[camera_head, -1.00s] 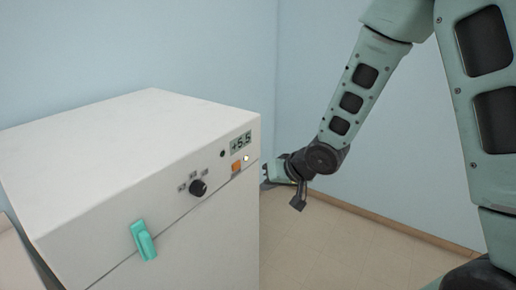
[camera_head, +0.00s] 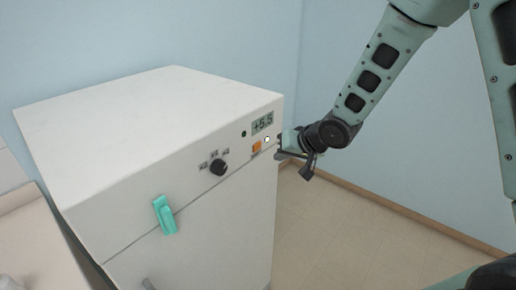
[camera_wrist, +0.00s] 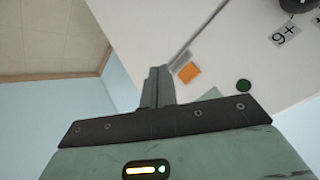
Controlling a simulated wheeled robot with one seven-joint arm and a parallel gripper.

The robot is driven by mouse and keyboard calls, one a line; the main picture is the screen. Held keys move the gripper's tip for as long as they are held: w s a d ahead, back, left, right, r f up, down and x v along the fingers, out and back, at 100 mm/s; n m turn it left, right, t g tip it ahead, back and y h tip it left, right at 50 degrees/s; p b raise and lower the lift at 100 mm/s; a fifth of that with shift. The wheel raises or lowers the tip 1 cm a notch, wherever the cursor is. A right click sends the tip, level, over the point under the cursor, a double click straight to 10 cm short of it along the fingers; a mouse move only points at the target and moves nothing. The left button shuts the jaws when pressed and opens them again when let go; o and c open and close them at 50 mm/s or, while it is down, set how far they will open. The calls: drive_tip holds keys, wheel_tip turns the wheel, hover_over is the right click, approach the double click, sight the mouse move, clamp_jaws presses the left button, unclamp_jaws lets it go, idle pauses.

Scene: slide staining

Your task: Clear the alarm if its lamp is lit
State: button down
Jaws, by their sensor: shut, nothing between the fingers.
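A white cabinet (camera_head: 190,215) has a front panel with a "+5.5" display (camera_head: 262,122). Below the display is a small bright white spot (camera_head: 267,139) that looks like a lit lamp. Left of it is an orange square button (camera_head: 256,147), also in the wrist view (camera_wrist: 189,73). A dark round spot (camera_head: 244,134) sits left of the display; in the wrist view it looks dark green (camera_wrist: 243,85). My gripper (camera_head: 281,154) is shut and empty at the panel's right edge, close to the button. In the wrist view its fingers (camera_wrist: 156,85) lie beside the button; contact cannot be told.
A black knob (camera_head: 218,167) with printed marks is left of the button. A teal latch (camera_head: 164,214) sticks out lower left. A pale surface (camera_head: 35,240) stands left of the cabinet. Floor (camera_head: 350,225) to the right is clear, up to the wall.

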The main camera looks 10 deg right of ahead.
drive_tip(key=shift+w+a, duration=0.65)
drive_tip(key=shift+w, duration=0.25)
drive_tip(key=shift+w+a, duration=0.65)
drive_tip(key=shift+w, duration=0.2)
drive_tip(key=shift+w+a, duration=0.1)
idle(0.7)
drive_tip(key=shift+w+a, duration=0.15)
drive_tip(key=shift+w, duration=0.1)
drive_tip(key=shift+w+a, duration=0.2)
drive_tip(key=shift+w, duration=0.05)
idle(0.7)
idle(0.3)
drive_tip(key=shift+s+d+p, duration=0.35)
drive_tip(key=shift+s+d, duration=0.1)
drive_tip(key=shift+s, duration=0.15)
drive_tip(key=shift+s, duration=0.1)
drive_tip(key=s+d, duration=0.1)
drive_tip(key=s, duration=0.1)
drive_tip(key=s+d, duration=0.1)
drive_tip(key=d, duration=0.1)
drive_tip(key=shift+s, duration=0.4)
